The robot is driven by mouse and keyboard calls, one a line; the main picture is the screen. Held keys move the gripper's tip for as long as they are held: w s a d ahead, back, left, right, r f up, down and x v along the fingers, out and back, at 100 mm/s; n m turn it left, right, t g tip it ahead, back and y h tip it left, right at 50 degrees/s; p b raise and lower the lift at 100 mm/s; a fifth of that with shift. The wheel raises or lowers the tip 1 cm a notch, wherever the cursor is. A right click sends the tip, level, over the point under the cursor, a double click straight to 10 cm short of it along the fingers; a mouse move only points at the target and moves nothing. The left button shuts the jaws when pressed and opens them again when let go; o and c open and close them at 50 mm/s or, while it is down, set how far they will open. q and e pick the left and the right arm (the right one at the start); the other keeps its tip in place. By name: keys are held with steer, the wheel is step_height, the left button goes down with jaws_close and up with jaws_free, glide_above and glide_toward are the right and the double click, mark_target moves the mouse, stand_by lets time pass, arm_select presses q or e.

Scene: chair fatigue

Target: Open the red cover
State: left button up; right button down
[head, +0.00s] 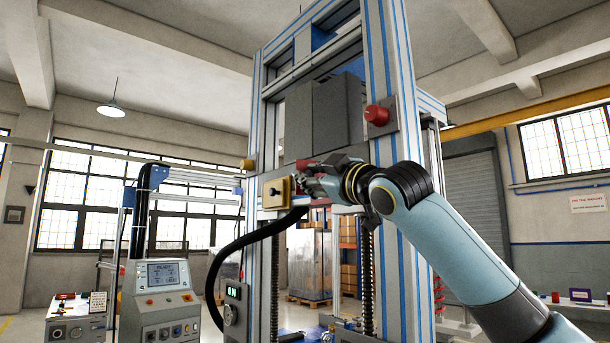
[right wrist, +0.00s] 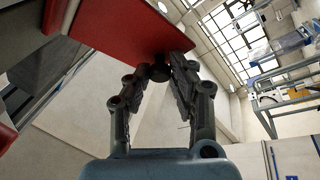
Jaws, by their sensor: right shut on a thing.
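The red cover (right wrist: 115,28) is a flat red panel in the right wrist view, with a small dark knob (right wrist: 158,72) at its edge. My right gripper (right wrist: 160,78) is shut on the knob, one finger on each side of it. In the head view my right gripper (head: 308,181) is at the crossbeam of the tall frame, reaching in from the right. Only a small part of the red cover (head: 307,162) shows there, mostly hidden behind the gripper; its opening angle cannot be told. My left gripper is not in view.
A yellow plate with a black handle (head: 277,192) sits just left of the gripper. A red button (head: 377,115) is on the right post above my arm. A black hose (head: 240,240) curves below. A control console (head: 160,295) stands at the left.

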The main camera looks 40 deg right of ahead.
steer(key=shift+s+d+f+n+g+y+b, duration=0.15)
steer(key=shift+s+n+y, duration=0.3)
steer(key=shift+y, duration=0.4)
steer(key=shift+s+d+r+n+g+y+b, duration=0.1)
steer(key=shift+s+n+y+b, duration=0.15)
steer(key=shift+n+y, duration=0.45)
steer(key=shift+s+d+f+n+g+y+b, duration=0.1)
steer(key=shift+s+n+y, duration=0.25)
steer(key=shift+y, duration=0.7)
steer(key=shift+s, duration=0.15)
steer(key=c, duration=1.1)
jaws_free()
steer(key=shift+c, duration=0.2)
steer(key=shift+r, duration=0.2)
step_height(320, 180, up, 10)
steer(key=shift+f, duration=0.15)
